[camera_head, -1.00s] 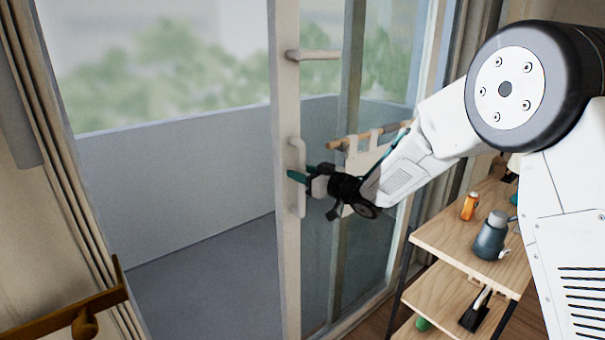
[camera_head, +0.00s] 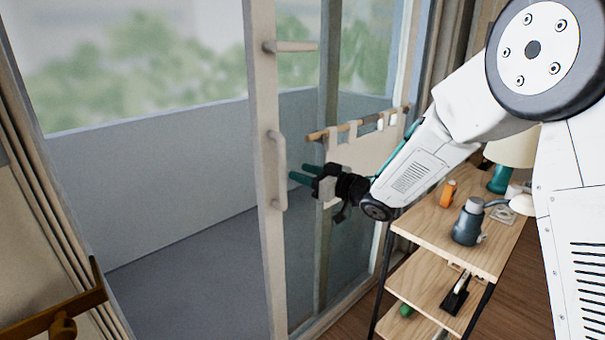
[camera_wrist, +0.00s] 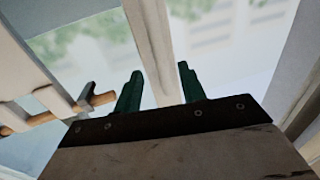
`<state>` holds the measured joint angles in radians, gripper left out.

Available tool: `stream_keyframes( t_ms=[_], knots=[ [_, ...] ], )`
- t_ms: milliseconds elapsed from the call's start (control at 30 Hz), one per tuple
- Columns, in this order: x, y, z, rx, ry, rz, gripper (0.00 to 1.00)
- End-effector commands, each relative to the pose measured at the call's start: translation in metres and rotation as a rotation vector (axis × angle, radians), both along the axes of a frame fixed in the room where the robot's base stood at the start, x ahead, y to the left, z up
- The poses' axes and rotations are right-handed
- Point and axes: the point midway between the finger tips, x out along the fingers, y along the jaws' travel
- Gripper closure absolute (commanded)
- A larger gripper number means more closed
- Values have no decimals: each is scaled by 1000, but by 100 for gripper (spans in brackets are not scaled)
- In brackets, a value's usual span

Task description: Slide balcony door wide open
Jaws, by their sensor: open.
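The balcony door (camera_head: 262,215) is a glass panel in a pale frame, with an open gap to its left onto the balcony. Its pale upright pull handle (camera_head: 277,170) is on the left stile, with a horizontal lever (camera_head: 290,47) above it. My gripper (camera_head: 301,173) is open and empty, with teal fingers pointing left at the handle. In the head view a small gap shows between fingertips and handle. In the wrist view the fingers (camera_wrist: 160,88) are spread, and a pale upright bar shows between them; I cannot tell its depth.
A wooden shelf unit (camera_head: 425,235) stands at the right, holding a grey-blue jug (camera_head: 468,222), an orange can (camera_head: 448,193) and a lamp (camera_head: 512,150). A wooden rail with hanging cloth (camera_head: 365,155) is near my gripper. A brown wooden piece (camera_head: 60,318) is lower left.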

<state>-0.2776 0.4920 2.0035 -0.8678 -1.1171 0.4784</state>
Motion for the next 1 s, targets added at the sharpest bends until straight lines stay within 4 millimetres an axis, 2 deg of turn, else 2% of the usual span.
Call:
stream_keyframes(
  t_ms=[100, 200, 300, 433, 633, 767, 1000],
  knots=[
    [-16, 25, 0, 7, 8, 33, 59],
    [-29, 45, -4, 43, 33, -15, 59],
    [-35, 52, -10, 62, 38, -110, 59],
    [-36, 44, -21, 53, 37, -255, 59],
    [-24, 20, -31, 8, 10, -399, 59],
    [-14, 28, -31, -3, -3, -397, 59],
    [18, 52, -31, -2, -2, -396, 59]
  ],
)
